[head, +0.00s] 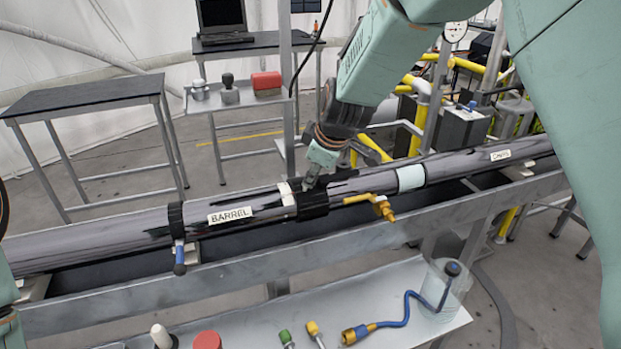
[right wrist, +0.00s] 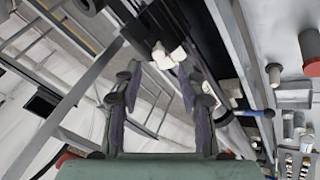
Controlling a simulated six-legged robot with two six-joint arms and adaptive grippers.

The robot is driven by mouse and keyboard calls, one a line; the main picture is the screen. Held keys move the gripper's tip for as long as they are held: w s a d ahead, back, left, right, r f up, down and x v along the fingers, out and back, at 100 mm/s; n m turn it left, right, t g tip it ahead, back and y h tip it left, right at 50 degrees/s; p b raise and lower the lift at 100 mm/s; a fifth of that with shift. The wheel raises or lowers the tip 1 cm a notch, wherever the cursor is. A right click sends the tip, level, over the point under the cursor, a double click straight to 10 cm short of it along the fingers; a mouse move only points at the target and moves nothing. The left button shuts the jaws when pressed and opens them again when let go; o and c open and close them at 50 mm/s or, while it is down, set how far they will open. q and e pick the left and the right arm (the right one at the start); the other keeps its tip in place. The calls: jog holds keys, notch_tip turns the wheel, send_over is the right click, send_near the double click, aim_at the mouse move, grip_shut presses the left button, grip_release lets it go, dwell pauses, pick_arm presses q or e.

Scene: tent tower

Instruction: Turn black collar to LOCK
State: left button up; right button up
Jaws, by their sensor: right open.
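The black collar (head: 312,203) sits around the long dark barrel (head: 140,231), right of the BARREL label (head: 230,215) in the head view. A white tab (head: 286,193) is at its left side. No LOCK marking can be read. My right gripper (head: 313,181) is just above the collar, pointing down; I cannot tell whether it touches. In the right wrist view its two fingers (right wrist: 160,70) are spread with a gap between them, and white blocks (right wrist: 168,56) show beyond the tips. My left gripper is not in view; only bits of my left arm show at the left edge.
A yellow valve handle (head: 358,198) with a brass fitting sticks out right of the collar. A black clamp with a blue-ended lever (head: 180,262) is to the left. A front tray (head: 260,322) holds caps and a blue hose. A rail (head: 130,295) runs before the barrel.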

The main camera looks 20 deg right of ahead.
aim_at(323, 194)
jog(key=x, duration=0.5)
jog(key=shift+w+d+f, duration=0.1)
jog(key=shift+w+f, duration=0.15)
jog(key=shift+s+a+r, duration=0.15)
jog(key=shift+a, duration=0.1)
jog(key=shift+d, duration=0.2)
jog(key=c, duration=0.6)
grip_shut()
